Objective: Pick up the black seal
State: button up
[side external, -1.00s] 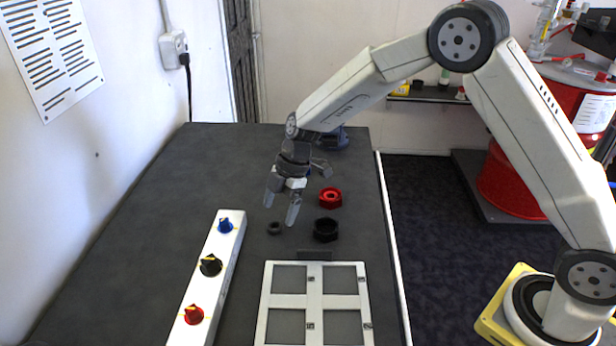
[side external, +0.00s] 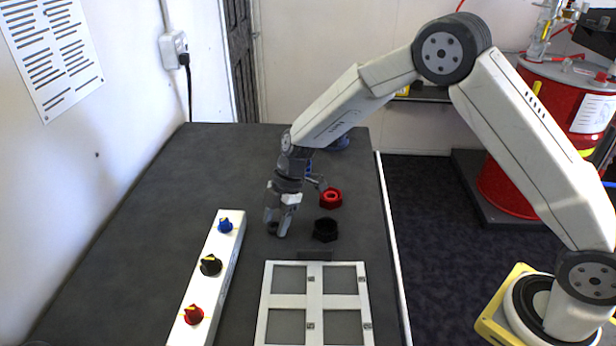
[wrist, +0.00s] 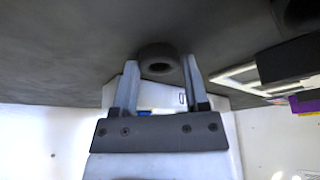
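The black seal (side external: 272,228) is a small dark ring lying on the dark table. In the wrist view the seal (wrist: 158,58) shows between my two fingertips, with a small gap visible on either side. My gripper (side external: 276,229) points down at the seal and is open, with a finger on each side of it. The gripper also shows in the wrist view (wrist: 159,74). The fingers partly hide the seal in the side view, and I cannot tell whether the tips touch the table.
A white frame (side external: 313,300) lies in front. A white bar with blue, black and red knobs (side external: 222,250) lies to the left. The far left table is clear.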

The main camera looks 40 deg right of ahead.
aim_at(270, 230)
grip_shut()
jog(key=shift+r, duration=0.1)
jog(key=shift+r, duration=0.35)
notch_tip(270, 230, up, 3)
jog(key=shift+s+f, duration=0.15)
jog(key=shift+f, duration=0.05)
jog(key=s+d+r, duration=0.3)
jog(key=s+r, duration=0.6)
jog(key=s, duration=0.4)
jog(key=shift+s+r, duration=0.2)
jog(key=shift+r, duration=0.05)
jog(key=shift+d, duration=0.1)
jog(key=shift+w, duration=0.1)
